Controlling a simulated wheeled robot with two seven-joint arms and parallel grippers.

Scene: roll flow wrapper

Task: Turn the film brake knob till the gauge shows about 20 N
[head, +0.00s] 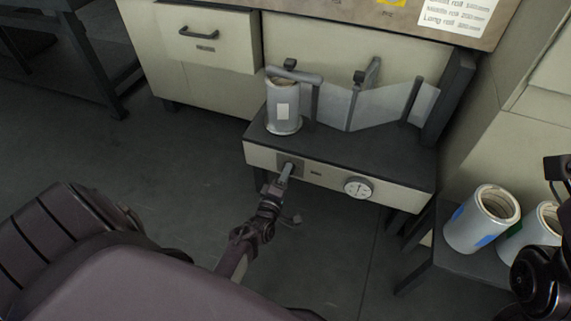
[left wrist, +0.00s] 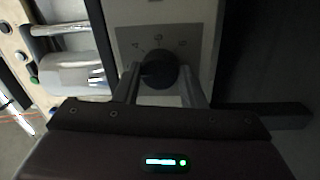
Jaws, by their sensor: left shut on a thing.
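The film brake knob (left wrist: 160,70) is a round black knob on a grey plate with small markings. My left gripper (left wrist: 159,92) has one finger on each side of it and is shut on it. In the head view my left gripper (head: 287,168) reaches the front panel, and its fingers and wrist hide the knob. The round white gauge (head: 357,187) sits on the panel to the right. Its needle is too small to read surely. My right arm shows dark at the right edge; its fingers are not clear.
A film roll (head: 283,108) stands on the dark machine top (head: 345,148), with film running right past posts. The floor left of the machine is clear.

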